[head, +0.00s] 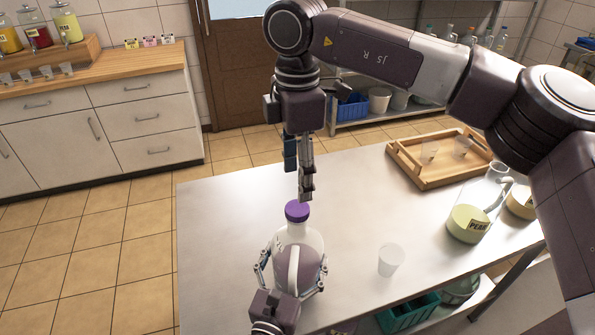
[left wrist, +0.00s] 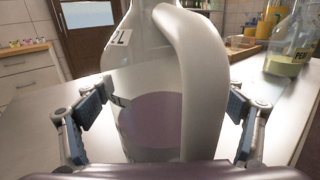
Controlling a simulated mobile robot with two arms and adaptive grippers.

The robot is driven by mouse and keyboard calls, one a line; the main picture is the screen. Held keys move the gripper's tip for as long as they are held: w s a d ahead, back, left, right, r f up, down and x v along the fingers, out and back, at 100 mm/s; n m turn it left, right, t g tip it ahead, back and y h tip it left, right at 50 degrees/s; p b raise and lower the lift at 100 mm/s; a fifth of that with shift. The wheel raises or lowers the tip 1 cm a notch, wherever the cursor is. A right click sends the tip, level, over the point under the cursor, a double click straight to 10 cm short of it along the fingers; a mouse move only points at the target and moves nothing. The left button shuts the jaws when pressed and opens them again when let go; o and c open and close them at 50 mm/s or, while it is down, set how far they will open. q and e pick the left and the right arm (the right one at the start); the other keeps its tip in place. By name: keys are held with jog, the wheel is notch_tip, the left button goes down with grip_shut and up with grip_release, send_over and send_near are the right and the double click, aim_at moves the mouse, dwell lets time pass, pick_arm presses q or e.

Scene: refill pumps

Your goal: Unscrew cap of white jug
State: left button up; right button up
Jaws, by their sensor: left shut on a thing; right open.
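The jug (head: 306,245) is clear to whitish, with a pale handle, a purple cap (head: 297,211) and purple contents. It stands upright on the metal table (head: 225,230). My left gripper (head: 291,272) is shut on its body, one finger on each side. In the left wrist view the jug (left wrist: 150,75) fills the middle between the fingers of the left gripper (left wrist: 165,108); its cap is out of that view. My right gripper (head: 302,182) is open and points down just above the cap. Whether a fingertip touches the cap, I cannot tell.
A clear cup (head: 391,260) stands right of the jug. A jug with yellow-green contents (head: 468,223) and another container stand at the right. A wooden tray (head: 408,176) with cups lies at the back right. The table's left part is clear.

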aim_at(298, 207)
notch_tip(298, 207, down, 8)
jog(key=shift+r, duration=0.1)
dwell(0.4)
